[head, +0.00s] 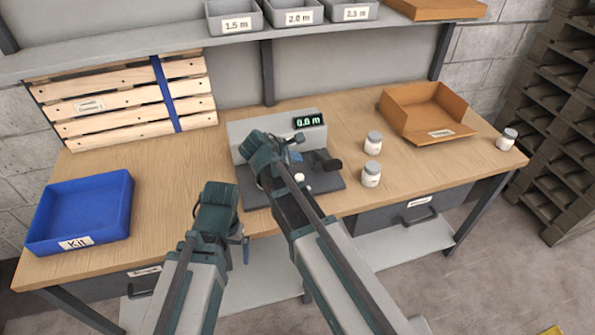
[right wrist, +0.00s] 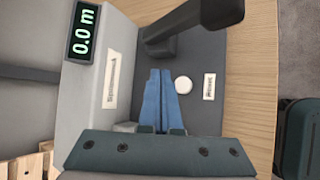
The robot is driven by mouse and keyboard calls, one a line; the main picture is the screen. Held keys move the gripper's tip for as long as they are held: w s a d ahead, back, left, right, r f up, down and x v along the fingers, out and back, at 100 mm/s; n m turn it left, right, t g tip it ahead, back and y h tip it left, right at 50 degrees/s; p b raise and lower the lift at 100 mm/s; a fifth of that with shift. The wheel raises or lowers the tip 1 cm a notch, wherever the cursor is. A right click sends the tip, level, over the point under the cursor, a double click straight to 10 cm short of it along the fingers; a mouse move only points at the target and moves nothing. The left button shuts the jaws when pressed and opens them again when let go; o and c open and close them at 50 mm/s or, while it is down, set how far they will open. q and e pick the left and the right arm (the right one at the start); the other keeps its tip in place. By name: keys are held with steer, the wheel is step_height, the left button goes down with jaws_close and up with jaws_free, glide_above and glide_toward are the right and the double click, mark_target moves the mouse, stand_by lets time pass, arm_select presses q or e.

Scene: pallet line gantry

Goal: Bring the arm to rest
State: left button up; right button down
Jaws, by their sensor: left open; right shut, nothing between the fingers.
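My right gripper (head: 292,155) is over the grey measuring device (head: 262,127) on the workbench. In the right wrist view its blue fingers (right wrist: 166,85) are shut together with nothing between them. They point at the device's dark base, beside a round white button (right wrist: 183,85) and a black handle (right wrist: 190,28); contact cannot be told. My left gripper (head: 217,207) is at the bench's front edge, left of the device and apart from it. It is open, and its fingers are mostly hidden from the head view.
A blue kit bin (head: 82,205) stands at the left of the wooden bench (head: 160,195). White-lidded jars (head: 371,175) and an orange tray (head: 428,110) stand to the right. A shelf (head: 150,58) with grey bins runs above the back. The display (head: 309,121) reads 0.0 m.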

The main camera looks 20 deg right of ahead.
steer(key=s+a+f+m+y, duration=0.1)
steer(key=s+m, duration=0.1)
steer(key=s, duration=0.1)
steer(key=s+a+f+m+g, duration=0.1)
steer(key=s+a+m, duration=0.1)
steer(key=s, duration=0.2)
steer(key=s+a+f+m+g+y+p, duration=0.1)
steer(key=s+a, duration=0.1)
steer(key=s, duration=0.1)
steer(key=shift+s+a+m+y, duration=0.15)
steer(key=shift+s+m+y, duration=0.15)
steer(key=shift+s+m, duration=0.1)
steer(key=s+a+m+g+y, duration=0.1)
steer(key=s+a+m+g, duration=0.1)
steer(key=s, duration=0.4)
steer(key=s+a+f+m+g+y+p, duration=0.1)
steer(key=s+a+m+y, duration=0.1)
steer(key=s+a+m, duration=0.3)
steer(key=shift+s+f+g, duration=0.25)
steer(key=shift+s+g, duration=0.15)
steer(key=shift+s, duration=0.5)
